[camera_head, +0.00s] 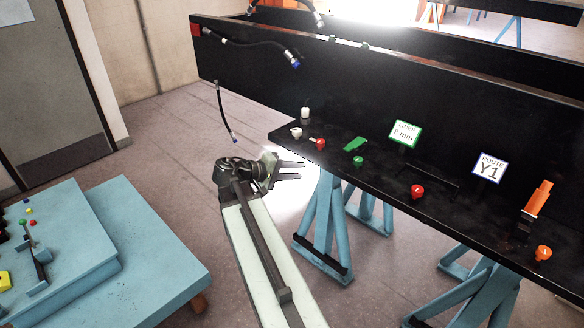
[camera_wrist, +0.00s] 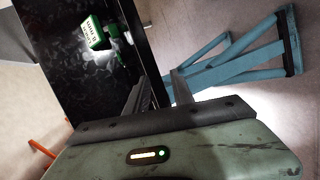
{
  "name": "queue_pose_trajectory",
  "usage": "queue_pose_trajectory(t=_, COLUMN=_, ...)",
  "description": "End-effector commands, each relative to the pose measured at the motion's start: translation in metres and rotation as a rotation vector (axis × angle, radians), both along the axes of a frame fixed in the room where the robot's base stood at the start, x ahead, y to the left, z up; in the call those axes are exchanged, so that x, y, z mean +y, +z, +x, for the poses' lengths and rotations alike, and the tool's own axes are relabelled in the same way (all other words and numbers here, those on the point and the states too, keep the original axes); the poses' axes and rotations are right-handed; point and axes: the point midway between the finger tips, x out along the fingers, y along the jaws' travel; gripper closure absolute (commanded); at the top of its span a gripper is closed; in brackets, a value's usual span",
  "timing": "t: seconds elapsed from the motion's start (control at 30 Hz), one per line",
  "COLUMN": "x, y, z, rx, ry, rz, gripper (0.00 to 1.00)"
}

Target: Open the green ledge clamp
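The green ledge clamp (camera_head: 355,144) lies on the black ledge in the head view, with a round green knob (camera_head: 358,161) just in front of it. Its lever looks low and slanted; I cannot tell surely whether it is open or closed. My gripper (camera_head: 303,170) is open and empty, in front of the ledge's left end, to the left of the clamp and apart from it. In the wrist view, the fingers (camera_wrist: 160,90) stand apart with nothing between them, and green parts (camera_wrist: 113,31) show beyond them, beside a green-framed sign.
The black ledge (camera_head: 470,215) carries a green-framed sign (camera_head: 404,133), a Y1 sign (camera_head: 487,168), a red knob (camera_head: 417,191), a red-and-white piece (camera_head: 319,143) and an upright orange clamp (camera_head: 538,198). Black hoses (camera_head: 255,43) hang at the back panel. Blue trestle legs (camera_head: 325,225) stand below.

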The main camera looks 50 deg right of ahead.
Motion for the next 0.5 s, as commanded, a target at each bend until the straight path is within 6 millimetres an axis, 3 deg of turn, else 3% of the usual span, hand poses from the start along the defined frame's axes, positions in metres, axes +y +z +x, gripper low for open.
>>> queue_pose_trajectory(t=0.17, x=0.0096, y=-0.0037, z=0.005, rx=-0.014, ry=0.01, rz=0.034, gripper=0.71)
queue_pose_trajectory(t=0.5, x=0.0098, y=-0.0047, z=0.0055, rx=-0.015, ry=0.011, rz=0.036, gripper=0.71)
